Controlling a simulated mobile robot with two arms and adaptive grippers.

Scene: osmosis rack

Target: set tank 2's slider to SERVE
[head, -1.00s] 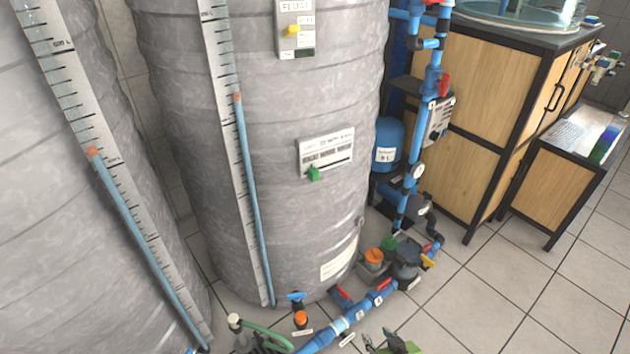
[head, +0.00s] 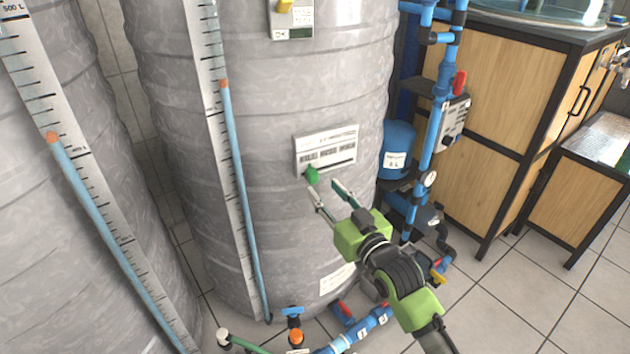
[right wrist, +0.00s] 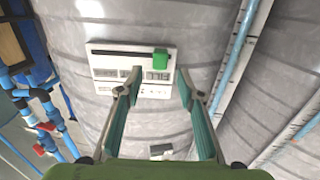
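The slider plate (head: 330,150) is a white panel with dark print on the grey tank (head: 270,200) in the middle of the head view. Its green slider knob (head: 312,175) sits near the plate's left end in the head view. In the right wrist view the plate (right wrist: 105,73) appears turned over, with the green knob (right wrist: 160,59) toward its right end. My right gripper (head: 328,192) is open and empty, its fingertips just below the knob and apart from it. In the right wrist view its two fingers (right wrist: 158,82) stand either side of the knob's line. My left gripper is not in view.
Another grey tank (head: 50,230) stands at the left. Blue pipes (head: 430,130) with red-handled valves and a blue vessel (head: 397,142) stand right of the tank. More pipes and valves (head: 365,326) run along the floor below. A wooden cabinet (head: 490,90) stands at the right.

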